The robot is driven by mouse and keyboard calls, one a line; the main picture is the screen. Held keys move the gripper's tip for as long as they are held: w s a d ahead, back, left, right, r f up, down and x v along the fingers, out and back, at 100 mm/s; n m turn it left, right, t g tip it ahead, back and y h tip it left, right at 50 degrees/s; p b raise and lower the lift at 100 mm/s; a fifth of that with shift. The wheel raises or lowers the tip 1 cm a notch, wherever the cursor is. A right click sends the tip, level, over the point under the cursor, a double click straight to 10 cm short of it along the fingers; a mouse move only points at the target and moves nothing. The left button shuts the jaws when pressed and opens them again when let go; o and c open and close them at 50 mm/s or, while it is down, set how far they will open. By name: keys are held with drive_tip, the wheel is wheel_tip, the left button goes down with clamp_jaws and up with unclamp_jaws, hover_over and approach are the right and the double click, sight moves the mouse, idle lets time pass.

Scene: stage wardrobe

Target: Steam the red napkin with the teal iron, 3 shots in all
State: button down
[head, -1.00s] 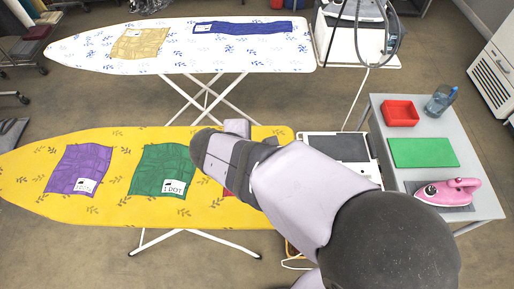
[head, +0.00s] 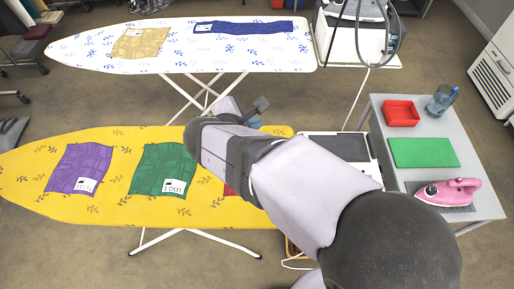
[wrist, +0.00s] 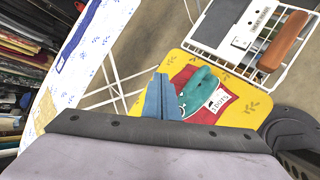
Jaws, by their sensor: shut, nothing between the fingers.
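The red napkin (wrist: 218,100) lies on the yellow ironing board, with a white tag whose text is too small to read surely. The teal iron (wrist: 200,86) shows over the napkin in the wrist view and appears to rest on it. My gripper's blue fingers (wrist: 161,92) are shut and empty, left of the iron in that view and apart from its handle. In the head view my arm hides the iron and leaves only a sliver of the red napkin (head: 229,190). My gripper (head: 256,121) shows there above the board's far right edge.
Green (head: 163,169) and purple (head: 80,168) napkins lie on the yellow board (head: 120,208). A wire rack (wrist: 263,75) with a brown-handled item is beside it. A grey table (head: 480,205) holds a pink iron (head: 452,192), green mat and red tray. A white board (head: 170,61) stands behind.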

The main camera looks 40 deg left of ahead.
wheel_tip(320, 180, down, 9)
drive_tip(key=b, duration=0.7)
idle(2.1)
drive_tip(key=shift+f+b, duration=0.35)
drive_tip(key=shift+b, duration=0.1)
drive_tip(key=shift+f+b, duration=0.35)
drive_tip(key=shift+f, duration=0.05)
idle(0.6)
drive_tip(key=shift+r, duration=0.15)
drive_tip(key=shift+r+p, duration=0.75)
drive_tip(key=shift+r+p, duration=2.05)
drive_tip(key=shift+r, duration=0.45)
